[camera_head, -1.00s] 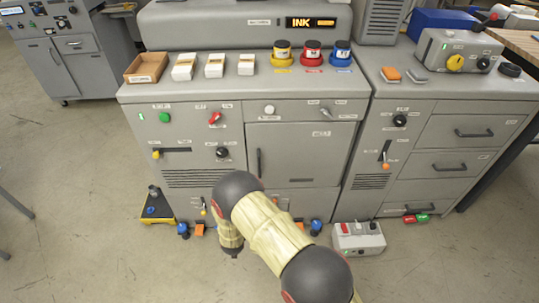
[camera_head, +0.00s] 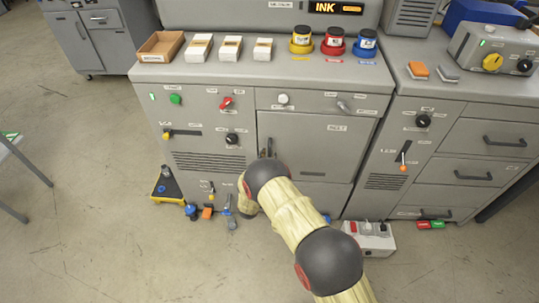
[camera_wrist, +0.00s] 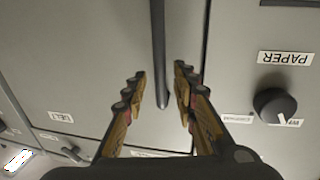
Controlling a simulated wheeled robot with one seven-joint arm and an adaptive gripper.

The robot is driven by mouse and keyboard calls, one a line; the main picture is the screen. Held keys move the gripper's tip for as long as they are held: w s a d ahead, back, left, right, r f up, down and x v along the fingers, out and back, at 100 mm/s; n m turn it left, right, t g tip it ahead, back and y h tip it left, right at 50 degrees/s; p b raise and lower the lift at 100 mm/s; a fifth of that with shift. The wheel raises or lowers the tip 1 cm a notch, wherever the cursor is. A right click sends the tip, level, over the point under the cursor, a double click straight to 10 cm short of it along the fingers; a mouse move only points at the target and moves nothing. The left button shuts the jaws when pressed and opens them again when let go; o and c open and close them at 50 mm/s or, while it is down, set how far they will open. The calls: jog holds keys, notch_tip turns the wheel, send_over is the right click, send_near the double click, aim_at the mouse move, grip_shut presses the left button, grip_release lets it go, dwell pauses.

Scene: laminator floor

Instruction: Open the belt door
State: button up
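The belt door (camera_head: 305,145) is a grey panel on the front of the middle cabinet, and it looks closed. Its dark vertical bar handle (camera_head: 268,147) is near the door's left edge. In the wrist view, which is upside down, the BELT label (camera_wrist: 60,117) is on the door (camera_wrist: 80,60) and the handle (camera_wrist: 159,50) comes down from the top. My gripper (camera_wrist: 160,72) is open, with one finger on each side of the handle's end. I see a gap on both sides; how deep the fingers reach is unclear. In the head view my arm hides the gripper.
A dark knob (camera_wrist: 274,105) and PAPER label (camera_wrist: 285,58) are beside the door. A grey switch box (camera_head: 369,238) and a yellow-black pedal (camera_head: 165,187) are on the floor at the cabinet's foot. Ink jars (camera_head: 334,42) and small boxes stand on top.

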jog(key=shift+x, duration=1.25)
jog(key=shift+c, duration=0.9)
grip_shut()
